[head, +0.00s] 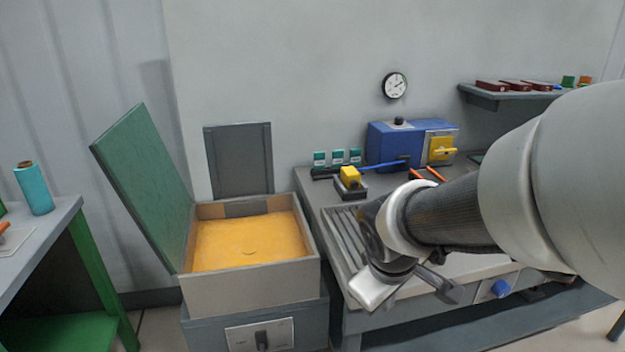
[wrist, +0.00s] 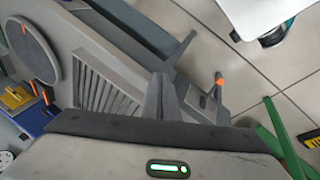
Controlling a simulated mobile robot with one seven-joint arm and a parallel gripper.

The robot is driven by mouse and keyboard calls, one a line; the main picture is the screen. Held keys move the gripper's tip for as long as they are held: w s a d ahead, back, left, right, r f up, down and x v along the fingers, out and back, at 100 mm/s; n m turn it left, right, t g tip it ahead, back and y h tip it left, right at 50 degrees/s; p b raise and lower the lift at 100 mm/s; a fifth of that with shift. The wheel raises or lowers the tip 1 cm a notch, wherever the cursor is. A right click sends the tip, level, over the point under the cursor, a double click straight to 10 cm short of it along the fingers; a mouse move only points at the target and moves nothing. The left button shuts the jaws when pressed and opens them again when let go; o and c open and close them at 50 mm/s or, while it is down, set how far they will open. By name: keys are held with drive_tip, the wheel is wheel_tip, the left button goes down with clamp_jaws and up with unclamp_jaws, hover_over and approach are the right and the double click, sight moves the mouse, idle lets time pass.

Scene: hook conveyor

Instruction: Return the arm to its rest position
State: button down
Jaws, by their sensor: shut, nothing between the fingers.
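My arm reaches in from the right of the head view, in front of the grey workbench (head: 330,215). My gripper (head: 445,287) hangs low over the front part of the bench, with its white hand to the left of the fingers. In the wrist view my gripper (wrist: 162,92) has its two dark fingers together, with nothing between them. The slatted grille (wrist: 100,85) of the bench lies to the left of the fingers there. The arm hides part of the bench top and its right side in the head view.
An open box with orange contents and a raised green lid (head: 145,185) stands left of the bench. On the bench are a blue machine (head: 385,145) and a yellow-topped block (head: 351,180). A shelf (head: 490,98) with red items is at back right. A green-legged table (head: 75,222) stands left.

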drive_tip(key=s+r+m+t+y+p, duration=0.1)
drive_tip(key=s+r+m+y, duration=0.1)
drive_tip(key=s+r+m, duration=0.75)
wheel_tip(320, 180, up, 19)
drive_tip(key=s+d+n+p, duration=0.1)
drive_tip(key=n+p, duration=0.1)
drive_tip(key=p, duration=1.5)
drive_tip(key=shift+s+p, duration=0.2)
drive_tip(key=shift+p, duration=0.2)
